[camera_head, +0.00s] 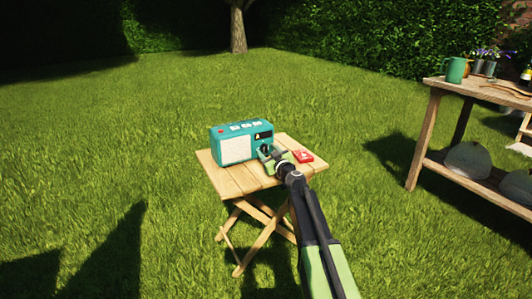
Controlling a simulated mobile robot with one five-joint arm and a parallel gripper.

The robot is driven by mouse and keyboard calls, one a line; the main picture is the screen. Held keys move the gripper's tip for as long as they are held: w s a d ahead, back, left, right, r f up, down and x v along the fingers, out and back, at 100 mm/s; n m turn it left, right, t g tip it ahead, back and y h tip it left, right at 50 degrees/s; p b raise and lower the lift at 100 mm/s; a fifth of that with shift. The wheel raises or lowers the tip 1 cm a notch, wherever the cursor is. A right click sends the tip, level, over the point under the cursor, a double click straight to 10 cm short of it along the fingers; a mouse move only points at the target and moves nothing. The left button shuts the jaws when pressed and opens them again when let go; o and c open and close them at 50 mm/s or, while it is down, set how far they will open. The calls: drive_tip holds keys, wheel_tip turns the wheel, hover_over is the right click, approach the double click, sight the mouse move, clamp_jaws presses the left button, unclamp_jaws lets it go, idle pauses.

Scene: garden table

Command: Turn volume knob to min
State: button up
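A teal radio (238,143) with a pale speaker grille and a small dark display stands on a small wooden folding table (229,182). A dark round knob (264,149) shows on the right part of its front, partly hidden by my gripper. My green gripper (267,154) reaches up from the lower right, its tip at the knob. I cannot tell whether it touches the knob. The fingers are too small and overlapped to show whether they are open or shut. The knob's pointer setting cannot be read.
A small red object (303,156) lies on the table just right of my gripper. A larger wooden bench (437,92) with a green mug (455,70) and plants stands at the right. Open grass surrounds the folding table; a hedge runs behind.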

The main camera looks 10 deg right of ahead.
drive_tip(key=v, duration=1.7)
drive_tip(key=shift+s, duration=0.2)
drive_tip(key=shift+f, duration=0.1)
